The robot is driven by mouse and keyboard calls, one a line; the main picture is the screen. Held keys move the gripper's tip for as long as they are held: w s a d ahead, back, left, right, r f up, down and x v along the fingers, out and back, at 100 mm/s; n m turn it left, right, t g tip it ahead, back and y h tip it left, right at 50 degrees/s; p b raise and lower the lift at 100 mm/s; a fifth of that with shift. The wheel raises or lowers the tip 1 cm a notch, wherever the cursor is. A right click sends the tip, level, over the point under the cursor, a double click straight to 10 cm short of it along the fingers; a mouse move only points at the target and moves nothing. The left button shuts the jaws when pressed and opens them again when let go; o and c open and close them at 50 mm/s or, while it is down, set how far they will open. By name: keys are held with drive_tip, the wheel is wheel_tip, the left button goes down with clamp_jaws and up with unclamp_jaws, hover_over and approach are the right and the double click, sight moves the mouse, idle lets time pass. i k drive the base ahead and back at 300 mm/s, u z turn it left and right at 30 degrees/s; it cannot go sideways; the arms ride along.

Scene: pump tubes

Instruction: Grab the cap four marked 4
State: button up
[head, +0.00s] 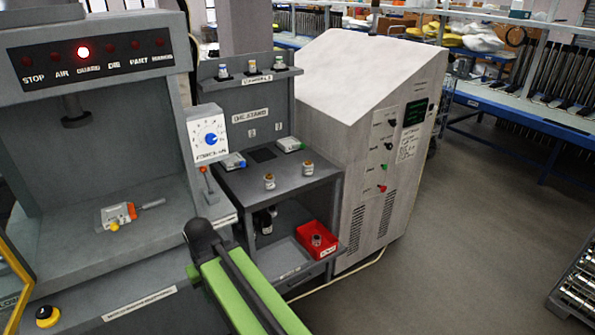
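I cannot read a mark 4 on any part here, so I cannot tell which one is cap four. Three small capped pieces stand on the upper shelf: a left one (223,71), a middle one (252,66) and a right one (280,63). Two small metal-and-brown pieces stand on the die stand's top, a left one (269,182) and a right one (308,168). My green and black arm reaches in from the bottom centre, in front of the stand. No gripper fingers show in the head view.
The die stand (327,183) also holds a blue-ended block (233,162) and a green-ended block (289,145). A red bin (329,252) with a metal part sits below. The grey press (60,150) is left, a pale cabinet (335,85) right.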

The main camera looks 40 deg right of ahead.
sight(307, 170)
drive_tip(key=u, duration=0.1)
drive_tip(key=k, duration=0.15)
drive_tip(key=u, duration=3.05)
drive_tip(key=k, duration=2.35)
drive_tip(key=z, duration=1.6)
drive_tip(key=i, duration=1.05)
